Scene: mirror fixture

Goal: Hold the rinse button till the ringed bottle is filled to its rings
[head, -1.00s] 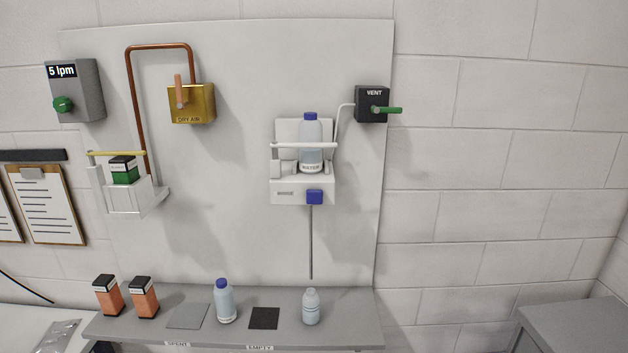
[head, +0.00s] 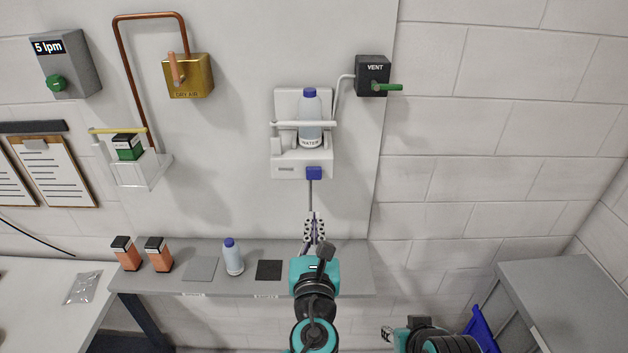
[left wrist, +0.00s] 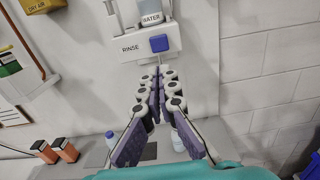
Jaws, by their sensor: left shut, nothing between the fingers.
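The blue rinse button (head: 314,173) is on the front of the white dispenser (head: 287,170). The button also shows in the left wrist view (left wrist: 159,43) beside the word RINSE. A blue-capped WATER bottle (head: 310,122) sits in the dispenser. My left gripper (head: 314,218) is shut and empty, below the button and apart from it; its fingertips (left wrist: 160,78) point towards the dispenser. The bottle under the thin tube (head: 310,195) is hidden behind my left arm in the head view. Part of it (left wrist: 179,141) shows behind the fingers in the left wrist view; its rings and level cannot be made out.
The grey shelf (head: 345,282) holds a blue-capped bottle (head: 232,258), a dark pad (head: 269,270), a grey pad (head: 200,269) and two orange canisters (head: 159,255). The VENT box (head: 372,76) is at upper right. My right gripper (head: 388,333) shows partly at the bottom.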

